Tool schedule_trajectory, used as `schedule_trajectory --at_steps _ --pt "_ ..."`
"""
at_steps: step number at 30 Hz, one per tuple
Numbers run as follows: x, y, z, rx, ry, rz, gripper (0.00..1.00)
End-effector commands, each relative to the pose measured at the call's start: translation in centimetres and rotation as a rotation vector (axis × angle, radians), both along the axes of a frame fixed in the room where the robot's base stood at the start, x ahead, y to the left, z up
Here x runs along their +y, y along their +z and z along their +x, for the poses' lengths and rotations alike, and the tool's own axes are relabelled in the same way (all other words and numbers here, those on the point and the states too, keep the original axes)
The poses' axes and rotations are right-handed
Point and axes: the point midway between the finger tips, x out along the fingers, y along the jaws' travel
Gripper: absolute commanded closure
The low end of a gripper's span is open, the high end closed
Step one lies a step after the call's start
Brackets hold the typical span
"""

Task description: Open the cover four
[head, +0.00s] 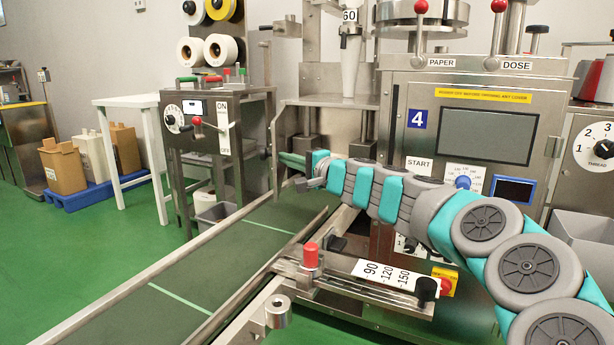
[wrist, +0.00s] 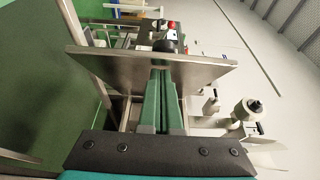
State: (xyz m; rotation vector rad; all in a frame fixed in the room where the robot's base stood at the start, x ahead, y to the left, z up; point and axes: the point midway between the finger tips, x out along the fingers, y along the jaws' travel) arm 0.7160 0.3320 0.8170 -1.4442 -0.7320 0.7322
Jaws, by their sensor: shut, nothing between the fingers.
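Machine four stands right of centre in the head view, with a blue 4 plate (head: 417,119) and a yellow strip (head: 483,95) that mentions opening covers. My gripper (head: 286,158) reaches left across the front of its steel frame, above the conveyor. In the wrist view the green fingers of my gripper (wrist: 165,75) lie together, empty, against or just in front of a flat steel panel (wrist: 205,70). I cannot tell whether they touch it. This panel may be cover four; no label on it is readable. My arm hides part of the machine's front.
A conveyor (head: 235,250) with steel rails runs below my gripper. A red knob (head: 311,256) and black knob (head: 427,289) stand on the scale bar in front.

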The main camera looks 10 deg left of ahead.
Motion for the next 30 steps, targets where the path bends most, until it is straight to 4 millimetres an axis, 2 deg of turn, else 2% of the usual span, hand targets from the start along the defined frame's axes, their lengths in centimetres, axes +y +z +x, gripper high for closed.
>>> schedule_trajectory --at_steps 1,7,21,30 --pt "1.1 -0.5 -0.5 -0.001 -0.015 0.002 1.00" --pt "3.3 -0.2 -0.9 -0.001 -0.099 0.003 1.00" --pt "7.1 0.0 -1.1 -0.001 -0.106 0.001 1.00" --pt "9.6 0.1 -1.2 -0.001 -0.269 -0.001 1.00"
